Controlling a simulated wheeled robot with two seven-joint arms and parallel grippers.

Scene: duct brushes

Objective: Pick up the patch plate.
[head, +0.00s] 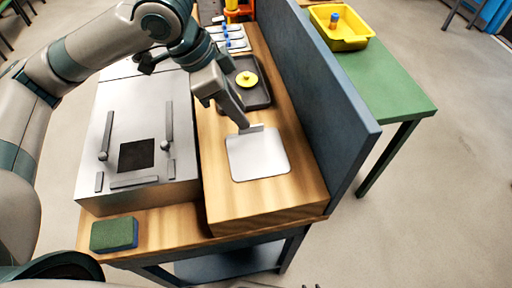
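The patch plate (258,156) is a pale, square metal sheet with rounded corners. It lies on the raised wooden board at the right of the bench, with a small upright tab at its far edge. My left gripper (243,126) comes down from above, with its fingertips at the plate's far edge beside the tab. I cannot tell whether the fingers are closed on the tab or only near it. The plate looks flat on the wood. My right gripper is not in view.
A metal duct box (180,180) with a dark square opening (136,154) stands left. A green sponge block (114,234) is at the front left. A dark tray (258,97) with a yellow disc (246,79) lies behind the plate. A blue-grey partition (330,110) rises close on the right.

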